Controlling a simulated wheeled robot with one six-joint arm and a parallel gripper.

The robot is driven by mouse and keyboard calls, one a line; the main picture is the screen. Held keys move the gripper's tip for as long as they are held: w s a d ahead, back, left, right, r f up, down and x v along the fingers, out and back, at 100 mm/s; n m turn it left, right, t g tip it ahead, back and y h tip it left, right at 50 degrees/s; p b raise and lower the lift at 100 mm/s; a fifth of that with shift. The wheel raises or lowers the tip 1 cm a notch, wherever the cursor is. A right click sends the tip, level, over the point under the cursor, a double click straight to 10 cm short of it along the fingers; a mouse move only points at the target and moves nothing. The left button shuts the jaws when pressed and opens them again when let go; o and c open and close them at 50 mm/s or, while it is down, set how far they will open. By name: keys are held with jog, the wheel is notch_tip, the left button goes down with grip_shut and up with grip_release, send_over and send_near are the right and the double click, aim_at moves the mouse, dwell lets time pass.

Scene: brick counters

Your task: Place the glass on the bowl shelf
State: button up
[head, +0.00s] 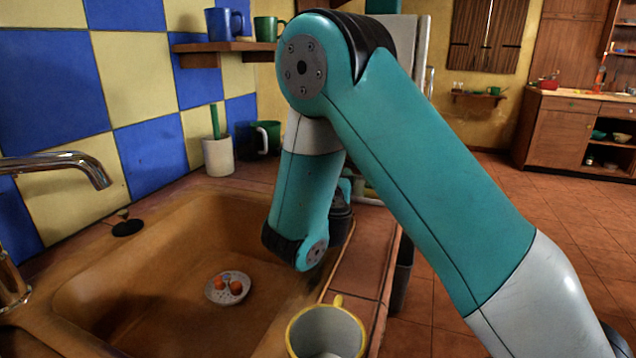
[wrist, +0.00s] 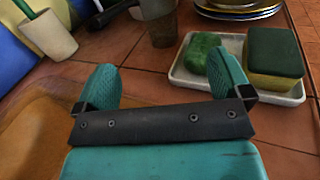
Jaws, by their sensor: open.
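My gripper (wrist: 162,68) is open in the wrist view, with its two teal fingers spread and bare tile between them. A dark, see-through brownish cup, which looks like the glass (wrist: 163,32), stands upright on the counter beyond the fingertips, apart from them. In the head view my arm hides most of the gripper and the glass cannot be made out. Far right in the head view, an open cabinet shelf holds a green bowl (head: 599,134) and a pale bowl (head: 621,137); it looks like the bowl shelf (head: 610,144).
A sponge tray (wrist: 192,83) with a green soap and sponge (wrist: 274,62) lies right of the fingers, near stacked plates (wrist: 240,12). A white cup (wrist: 45,35) stands left. The sink (head: 150,290) holds a small dish. A yellow-rimmed mug (head: 328,330) is at the front.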

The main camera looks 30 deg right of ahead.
jog(key=shift+n, duration=0.3)
jog(key=p+x, duration=0.2)
jog(key=p, duration=0.1)
jog(key=r+p+x, duration=0.1)
jog(key=p+x, duration=0.2)
jog(key=shift+p, duration=0.35)
jog(key=p+x, duration=0.2)
jog(key=p, duration=0.3)
jog(key=shift+w+d, duration=0.1)
jog(key=shift+w, duration=0.15)
jog(key=x, duration=0.1)
jog(key=p+x, duration=0.1)
jog(key=x, duration=0.1)
jog(key=p+x, duration=0.1)
jog(key=shift+w+d+f, duration=0.1)
jog(key=shift+w+f, duration=0.15)
jog(key=shift+p+x, duration=0.95)
jog(key=shift+x, duration=1.7)
jog(key=c, duration=1.2)
jog(key=shift+o, duration=0.2)
jog(key=shift+r, duration=0.1)
notch_tip(320, 180, up, 20)
jog(key=shift+p, duration=0.3)
